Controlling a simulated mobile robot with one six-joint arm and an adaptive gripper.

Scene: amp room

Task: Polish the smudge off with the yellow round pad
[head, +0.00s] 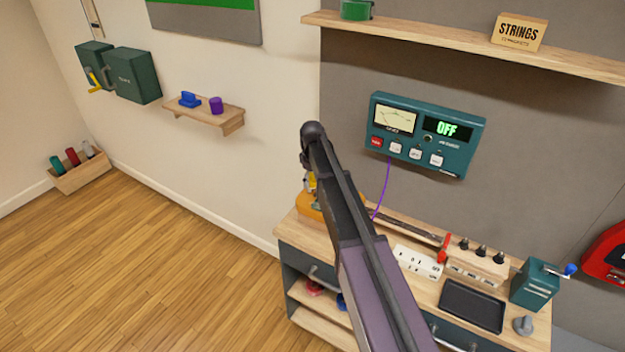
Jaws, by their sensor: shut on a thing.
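My arm rises across the middle of the head view and bends down at its far end. My gripper (308,180) is mostly hidden behind the arm, over the left end of the workbench. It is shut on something. A small yellow patch (312,182) shows there, consistent with the yellow round pad, but its outline is hidden. An orange-yellow object (309,205) sits just below on the bench's left end, partly covered by my arm. I cannot tell whether the gripper's load touches it. I cannot make out the smudge.
The workbench (295,226) carries a white switch panel (418,262), a black tray (471,306) and a teal crank box (535,285). A teal meter reading OFF (425,134) hangs above, with a purple cable (384,190). The wooden floor (170,260) at left is clear.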

